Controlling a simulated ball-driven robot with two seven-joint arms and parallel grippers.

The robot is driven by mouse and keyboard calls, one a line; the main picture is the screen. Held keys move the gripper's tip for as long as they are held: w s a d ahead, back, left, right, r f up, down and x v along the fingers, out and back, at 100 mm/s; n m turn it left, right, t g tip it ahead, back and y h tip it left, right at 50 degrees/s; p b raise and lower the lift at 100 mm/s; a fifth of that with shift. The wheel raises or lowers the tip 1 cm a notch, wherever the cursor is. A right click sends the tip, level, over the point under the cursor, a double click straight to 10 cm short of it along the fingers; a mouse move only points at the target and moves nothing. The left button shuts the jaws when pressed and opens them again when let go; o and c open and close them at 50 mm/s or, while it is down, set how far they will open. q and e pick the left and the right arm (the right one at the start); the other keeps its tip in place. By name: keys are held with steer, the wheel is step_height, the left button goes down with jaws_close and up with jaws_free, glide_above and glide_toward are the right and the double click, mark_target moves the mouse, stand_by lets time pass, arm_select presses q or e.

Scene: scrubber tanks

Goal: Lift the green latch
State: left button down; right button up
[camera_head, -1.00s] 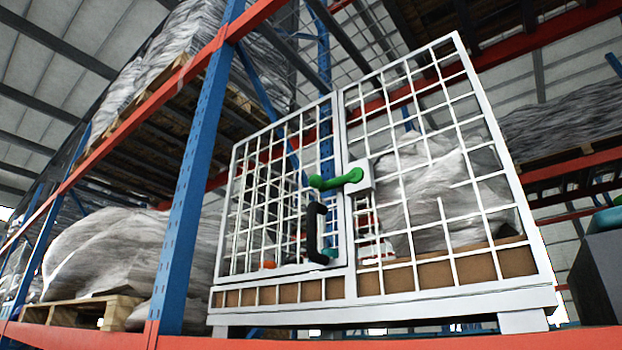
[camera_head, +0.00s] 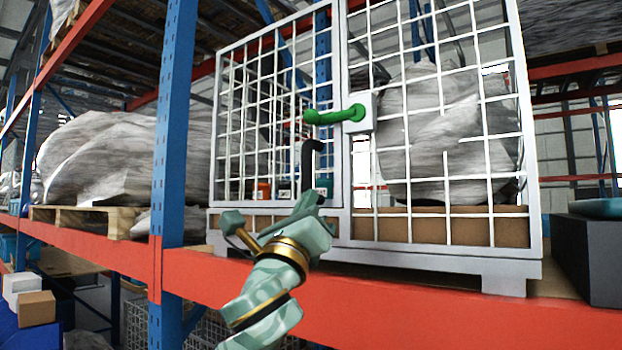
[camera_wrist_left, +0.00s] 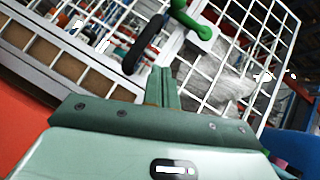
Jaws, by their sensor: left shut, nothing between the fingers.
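The green latch (camera_head: 335,115) lies about level across the seam of the white mesh cage doors, its right end on a white block. It also shows at the top of the left wrist view (camera_wrist_left: 190,20). A black handle (camera_head: 310,160) hangs below it on the left door; my gripper hides its lower part in the head view. My left gripper (camera_head: 312,197) is below the latch, in front of the cage's lower part. In the left wrist view its fingers (camera_wrist_left: 162,75) are together and empty, pointing toward the cage, apart from the latch. My right gripper is not in view.
The white mesh cage (camera_head: 530,225) stands on a red shelf beam (camera_head: 400,310). A blue rack post (camera_head: 172,150) rises left of it. A dark grey box (camera_head: 590,255) stands to the right. Wrapped goods (camera_head: 445,130) are inside the cage.

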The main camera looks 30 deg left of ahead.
arm_select(q)
steer(key=shift+s+r+m+t, duration=0.15)
steer(key=shift+s+r, duration=0.25)
steer(key=shift+r, duration=0.2)
steer(key=shift+s+r+m+t, duration=0.15)
steer(key=shift+s+r, duration=0.2)
steer(key=shift+r, duration=0.2)
steer(key=shift+w, duration=0.1)
steer(key=p, duration=0.4)
glide_toward(316, 125)
steer(key=w, duration=0.4)
steer(key=r+p, duration=0.1)
steer(key=r, duration=0.1)
steer(key=a+r+p, duration=0.1)
steer(key=shift+r, duration=0.4)
